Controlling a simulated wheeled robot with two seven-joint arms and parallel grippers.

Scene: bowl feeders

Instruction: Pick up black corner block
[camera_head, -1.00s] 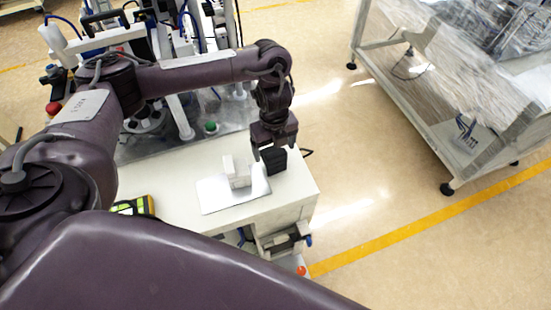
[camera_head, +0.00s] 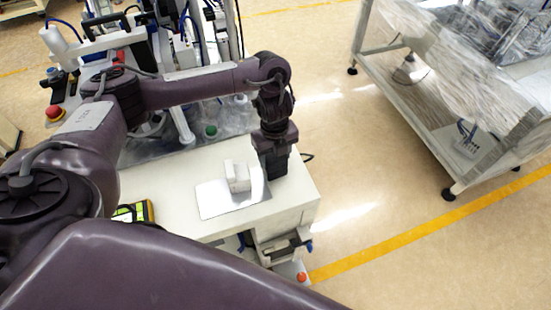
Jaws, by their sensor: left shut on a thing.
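The black corner block (camera_head: 279,167) is at the right end of the white table top, beside the shiny metal plate. It is a small dark shape and mostly hidden by my left gripper. My left gripper (camera_head: 272,171) comes down on it from above, with its fingers around it, shut on it. Dark gripper and dark block are hard to tell apart, and I cannot see whether the block touches the table. My right gripper is not in view.
A white block (camera_head: 238,177) stands on the metal plate (camera_head: 222,205), just left of my left gripper. A yellow-and-black device (camera_head: 135,212) lies at the table's left. Machine parts with a green button (camera_head: 211,130) stand behind.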

